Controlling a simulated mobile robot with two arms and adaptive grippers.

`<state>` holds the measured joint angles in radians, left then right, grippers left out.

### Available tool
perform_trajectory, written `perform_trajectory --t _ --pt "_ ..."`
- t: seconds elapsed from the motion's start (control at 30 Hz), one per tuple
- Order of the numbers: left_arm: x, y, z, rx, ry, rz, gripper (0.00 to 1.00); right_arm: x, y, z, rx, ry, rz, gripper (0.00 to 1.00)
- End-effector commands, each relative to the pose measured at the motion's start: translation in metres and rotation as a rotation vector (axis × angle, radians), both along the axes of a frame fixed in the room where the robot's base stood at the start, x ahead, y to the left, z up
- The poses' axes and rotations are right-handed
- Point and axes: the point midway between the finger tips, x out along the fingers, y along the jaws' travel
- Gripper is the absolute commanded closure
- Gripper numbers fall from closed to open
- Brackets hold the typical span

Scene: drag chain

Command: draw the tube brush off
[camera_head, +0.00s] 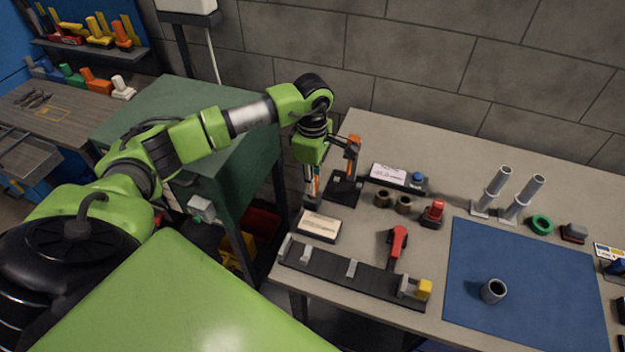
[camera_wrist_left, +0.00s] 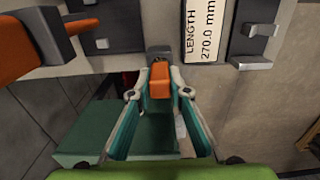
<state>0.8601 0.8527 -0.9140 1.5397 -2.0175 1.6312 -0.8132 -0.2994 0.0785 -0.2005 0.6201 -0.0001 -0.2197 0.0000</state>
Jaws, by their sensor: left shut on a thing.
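My left gripper (camera_head: 311,200) points down at the table's near left edge, beside the black stand with an orange top (camera_head: 353,142). In the left wrist view its teal fingers (camera_wrist_left: 160,95) are shut on an orange piece (camera_wrist_left: 160,80), with a dark grey part just beyond it. I cannot tell whether this piece belongs to the tube brush; no bristles show. My right gripper is not in view.
A length sign (camera_head: 319,224) and a dark rail (camera_head: 345,273) with grey stops lie close by. A red lever (camera_head: 398,243), two upright grey tubes (camera_head: 491,190), a green ring (camera_head: 541,223) and a blue mat (camera_head: 540,270) with a grey cup (camera_head: 493,291) lie to the right.

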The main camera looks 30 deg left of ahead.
Motion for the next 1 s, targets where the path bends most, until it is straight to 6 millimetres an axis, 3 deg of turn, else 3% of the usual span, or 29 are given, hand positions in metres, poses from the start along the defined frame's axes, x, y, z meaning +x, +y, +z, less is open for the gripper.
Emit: perform_trajectory --t 1.0 --pt "0.000 0.000 0.043 0.000 -0.001 -0.001 1.00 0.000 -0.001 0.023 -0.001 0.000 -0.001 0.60"
